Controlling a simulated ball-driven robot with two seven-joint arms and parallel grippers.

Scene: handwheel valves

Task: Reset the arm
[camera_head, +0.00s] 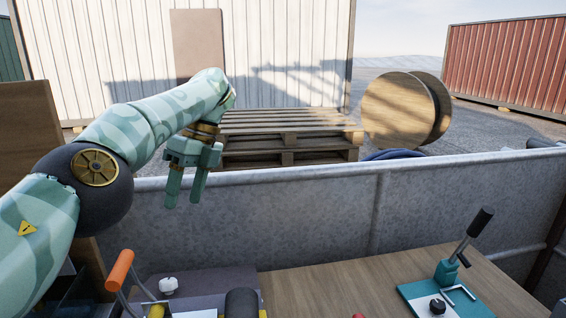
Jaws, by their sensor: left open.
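My left arm reaches in from the left, bent at a dark round joint. My left gripper (186,188) hangs from its end with the fingers pointing down. The fingers are apart and nothing shows between them. It is in front of the grey metal wall (310,215), near that wall's top edge, above the far side of the workbench (330,285). My right gripper is not in the camera_head view. No handwheel shows clearly.
On the bench, an orange-handled part (119,270) and a white knob (168,286) stand at the left. A teal plate with a black-handled lever (480,222) is at the right. The middle of the bench is clear. Pallets (290,130) and a cable drum (400,108) stand beyond the wall.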

